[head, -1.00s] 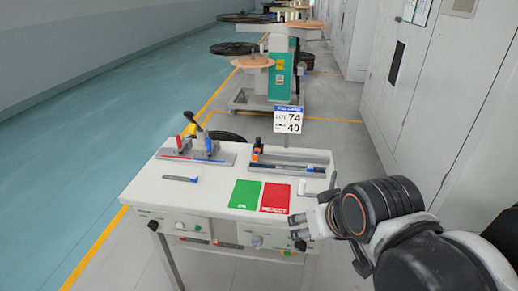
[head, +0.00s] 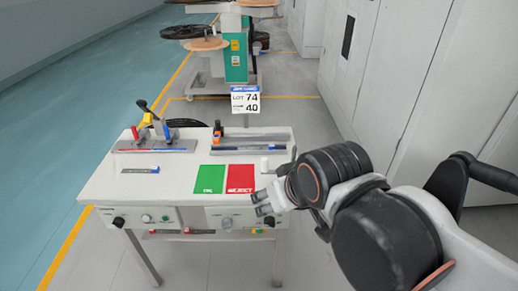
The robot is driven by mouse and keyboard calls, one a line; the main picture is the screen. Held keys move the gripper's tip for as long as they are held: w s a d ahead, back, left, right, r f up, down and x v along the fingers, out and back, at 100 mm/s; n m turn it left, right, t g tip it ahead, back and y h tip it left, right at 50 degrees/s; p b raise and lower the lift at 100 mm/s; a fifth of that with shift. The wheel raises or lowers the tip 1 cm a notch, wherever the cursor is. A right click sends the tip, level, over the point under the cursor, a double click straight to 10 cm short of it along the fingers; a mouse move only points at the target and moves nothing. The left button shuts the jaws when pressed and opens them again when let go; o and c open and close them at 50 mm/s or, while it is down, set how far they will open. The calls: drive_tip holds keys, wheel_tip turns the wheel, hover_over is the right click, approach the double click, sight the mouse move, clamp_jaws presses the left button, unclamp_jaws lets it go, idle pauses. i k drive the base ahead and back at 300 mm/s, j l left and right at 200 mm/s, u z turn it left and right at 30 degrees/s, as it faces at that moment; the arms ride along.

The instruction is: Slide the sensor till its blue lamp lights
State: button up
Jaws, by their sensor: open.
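A small upright orange-and-black block (head: 217,130), perhaps the sensor, stands at the left end of a dark rail fixture (head: 249,146) at the back right of the white bench (head: 182,182). I cannot make out a lit lamp on it. My gripper (head: 262,203) is open and empty at the bench's front right edge, right of and below the red card. It is well apart from the block, which is farther back and to the left.
A green card (head: 209,179) and a red REJECT card (head: 240,178) lie near the front. A clamp fixture with red and blue handles (head: 154,139) stands back left. A small white piece (head: 265,164) is near the right edge. A lot sign (head: 245,100) stands behind the bench.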

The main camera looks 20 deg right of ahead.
sight(218, 132)
drive_tip(key=i+j, duration=0.15)
drive_tip(key=i, duration=0.25)
drive_tip(key=i+j, duration=0.15)
drive_tip(key=i, duration=0.25)
drive_tip(key=i+j, duration=0.15)
drive_tip(key=i, duration=0.25)
